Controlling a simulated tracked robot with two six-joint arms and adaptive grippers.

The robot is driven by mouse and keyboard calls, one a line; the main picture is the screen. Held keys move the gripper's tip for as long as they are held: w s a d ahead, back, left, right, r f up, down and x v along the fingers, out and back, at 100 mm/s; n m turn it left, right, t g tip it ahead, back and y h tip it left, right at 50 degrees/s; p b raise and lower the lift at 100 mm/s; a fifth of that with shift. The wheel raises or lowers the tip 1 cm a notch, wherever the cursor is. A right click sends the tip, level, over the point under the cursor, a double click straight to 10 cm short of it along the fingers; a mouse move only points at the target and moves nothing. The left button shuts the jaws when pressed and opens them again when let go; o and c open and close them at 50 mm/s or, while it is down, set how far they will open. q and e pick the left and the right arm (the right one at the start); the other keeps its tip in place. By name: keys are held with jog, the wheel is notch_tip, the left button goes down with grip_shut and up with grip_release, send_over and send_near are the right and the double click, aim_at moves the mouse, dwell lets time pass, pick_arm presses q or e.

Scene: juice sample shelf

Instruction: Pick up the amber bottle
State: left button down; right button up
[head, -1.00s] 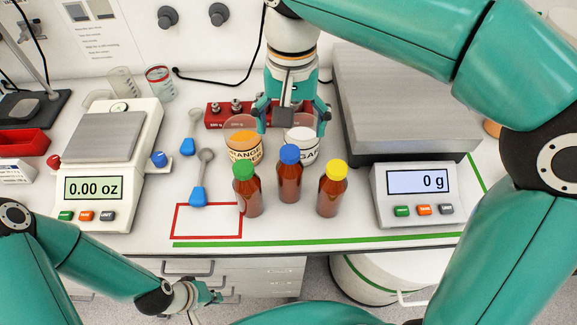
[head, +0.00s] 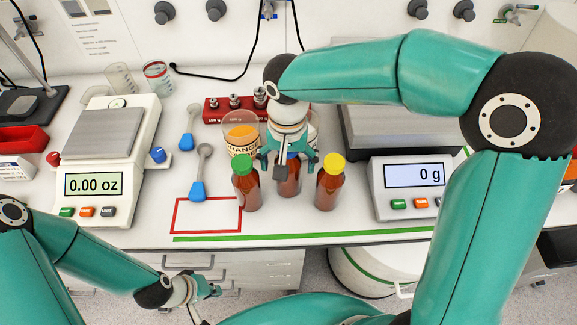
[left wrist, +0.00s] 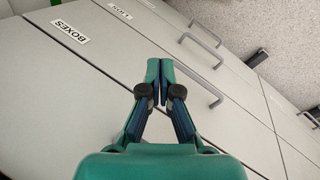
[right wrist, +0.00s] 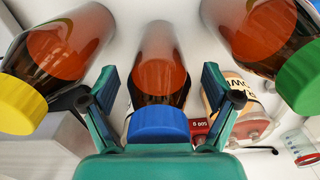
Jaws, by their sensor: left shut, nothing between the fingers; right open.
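Three amber bottles stand upright in a row on the bench: a green-capped one (head: 247,191), a blue-capped one (head: 289,183) and a yellow-capped one (head: 328,191). My right gripper (head: 287,170) is open at the blue-capped bottle and partly hides its cap. In the right wrist view the blue-capped bottle (right wrist: 160,75) lies between the open fingers, with the yellow-capped bottle (right wrist: 62,55) at left and the green-capped bottle (right wrist: 275,50) at right. My left gripper (left wrist: 159,75) is shut and empty in front of the drawers, below the bench.
A jar of orange powder (head: 241,131) stands behind the bottles; another jar is mostly hidden by my right arm. Scales stand at left (head: 93,186) and right (head: 414,176). A blue scoop (head: 198,190) lies left of the bottles. A red-outlined rectangle (head: 175,216) is empty.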

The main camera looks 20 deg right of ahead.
jog(key=shift+f, duration=0.5)
jog(key=c, duration=1.4)
jog(key=shift+r, duration=0.1)
jog(key=shift+c, duration=0.2)
